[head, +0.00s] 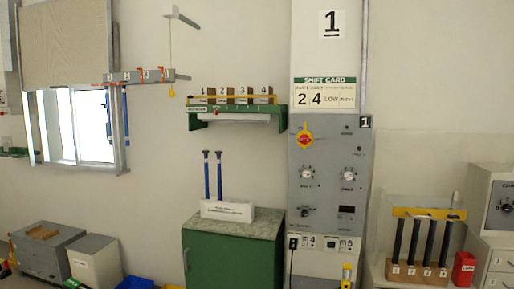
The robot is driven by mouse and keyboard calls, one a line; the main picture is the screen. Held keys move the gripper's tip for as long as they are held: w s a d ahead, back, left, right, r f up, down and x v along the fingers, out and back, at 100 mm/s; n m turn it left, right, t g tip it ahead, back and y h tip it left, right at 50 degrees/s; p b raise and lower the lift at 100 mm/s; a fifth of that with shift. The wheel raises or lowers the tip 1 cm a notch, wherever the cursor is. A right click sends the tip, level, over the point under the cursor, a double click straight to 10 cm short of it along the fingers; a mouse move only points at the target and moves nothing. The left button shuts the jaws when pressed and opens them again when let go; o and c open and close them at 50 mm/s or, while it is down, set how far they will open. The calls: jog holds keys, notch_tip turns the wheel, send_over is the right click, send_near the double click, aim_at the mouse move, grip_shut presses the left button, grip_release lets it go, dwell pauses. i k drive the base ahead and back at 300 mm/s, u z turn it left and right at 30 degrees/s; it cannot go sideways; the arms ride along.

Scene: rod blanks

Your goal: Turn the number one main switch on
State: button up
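The number one main switch (304,139) is a red rotary knob on a yellow plate. It sits at the upper left of a grey control panel (330,160) on a pale column. A small plate with a 1 (365,122) is at the panel's top right corner, and a large 1 sign (332,24) is higher up. The knob is too small to tell its exact turned position. My gripper is not in the head view.
The panel also carries knobs (306,173) and a dark display (346,212). A green cabinet (230,255) stands left of the column, below a green shelf (235,120). At right is a rack of black rods (418,270) beside a red box (464,269).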

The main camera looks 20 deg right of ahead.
aim_at(304, 139)
jog(key=z, duration=0.3)
jog(key=i, duration=0.95)
jog(key=u, duration=0.45)
